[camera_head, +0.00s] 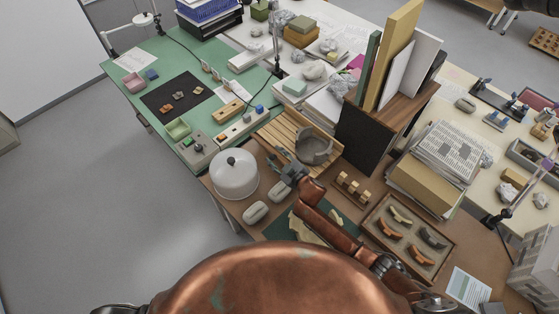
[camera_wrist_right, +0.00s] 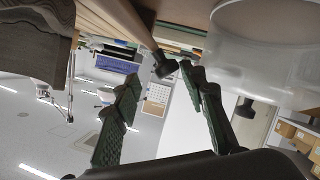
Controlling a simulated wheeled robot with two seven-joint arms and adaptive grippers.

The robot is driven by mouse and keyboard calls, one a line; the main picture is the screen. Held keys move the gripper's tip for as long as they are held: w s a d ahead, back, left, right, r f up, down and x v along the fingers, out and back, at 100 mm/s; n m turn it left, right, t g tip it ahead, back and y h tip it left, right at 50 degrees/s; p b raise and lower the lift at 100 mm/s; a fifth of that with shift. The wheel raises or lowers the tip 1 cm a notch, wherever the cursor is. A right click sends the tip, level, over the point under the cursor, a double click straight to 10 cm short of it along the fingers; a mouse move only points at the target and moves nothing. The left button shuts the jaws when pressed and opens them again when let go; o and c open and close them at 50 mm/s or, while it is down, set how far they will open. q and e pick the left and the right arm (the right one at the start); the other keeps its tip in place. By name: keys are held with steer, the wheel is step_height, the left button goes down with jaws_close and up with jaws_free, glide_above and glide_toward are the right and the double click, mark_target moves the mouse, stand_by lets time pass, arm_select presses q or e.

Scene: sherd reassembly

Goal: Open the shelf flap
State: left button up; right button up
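No part is clearly recognisable as a shelf flap. A dark brown shelf box (camera_head: 362,142) with upright boards and books stands right of centre, its dark side panel facing me. Left of it lies a slatted wooden rack (camera_head: 272,132) with a grey broken pot (camera_head: 314,146) on it. My right gripper (camera_head: 279,161) is at the rack's near left edge, beside the white dome (camera_head: 235,175). In the right wrist view its green-padded fingers (camera_wrist_right: 160,76) are spread. A small dark knob (camera_wrist_right: 163,66) on a wooden edge shows between the fingertips; contact is unclear. My left gripper is out of view.
Two pale rounded pieces (camera_head: 256,212) lie near the dome. A tray of sherds (camera_head: 408,236) and a small wooden stand (camera_head: 353,188) are right of my right arm. Stacked papers and a box (camera_head: 435,165) stand behind the tray. The grey floor at left is clear.

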steer(key=v, duration=1.1)
steer(key=shift+s+d, duration=0.2)
steer(key=shift+s, duration=0.15)
